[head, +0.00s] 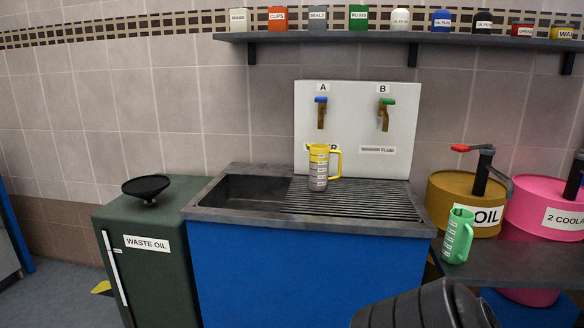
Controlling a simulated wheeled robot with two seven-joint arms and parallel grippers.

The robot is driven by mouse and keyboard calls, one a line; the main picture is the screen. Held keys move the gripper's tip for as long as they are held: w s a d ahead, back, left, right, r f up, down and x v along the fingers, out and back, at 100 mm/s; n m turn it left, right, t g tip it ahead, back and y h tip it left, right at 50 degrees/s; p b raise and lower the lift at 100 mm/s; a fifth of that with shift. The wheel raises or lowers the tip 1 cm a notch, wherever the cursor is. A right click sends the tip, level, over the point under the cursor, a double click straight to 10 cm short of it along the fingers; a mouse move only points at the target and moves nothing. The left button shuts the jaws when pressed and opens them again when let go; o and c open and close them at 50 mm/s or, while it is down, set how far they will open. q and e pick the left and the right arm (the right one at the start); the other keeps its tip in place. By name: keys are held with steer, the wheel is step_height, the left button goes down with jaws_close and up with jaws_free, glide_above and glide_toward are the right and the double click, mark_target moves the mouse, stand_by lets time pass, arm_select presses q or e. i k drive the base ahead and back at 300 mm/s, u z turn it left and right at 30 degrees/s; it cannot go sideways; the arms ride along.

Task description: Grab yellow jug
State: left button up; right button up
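The yellow jug (319,165) stands upright on the ribbed drainboard (372,205) at the right of the sink. It has a yellow rim and handle, with the handle to the right, and a greyish see-through lower body with markings. It is below tap A (321,112), which has a blue lever, and it partly hides a label on the white panel behind. Neither of my grippers shows in the head view. A dark ribbed part at the bottom right of centre looks like one of my arm links.
A green jug (458,237) stands on a side table (510,264) at the right, near an oil drum (452,193) and a pink drum (535,200). A green waste oil cabinet (150,240) with a black funnel (147,187) is left. A shelf (440,40) of containers hangs above.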

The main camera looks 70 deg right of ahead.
mark_target(319, 153)
steer(key=z, duration=0.7)
steer(key=i, duration=1)
steer(key=z, duration=1.1)
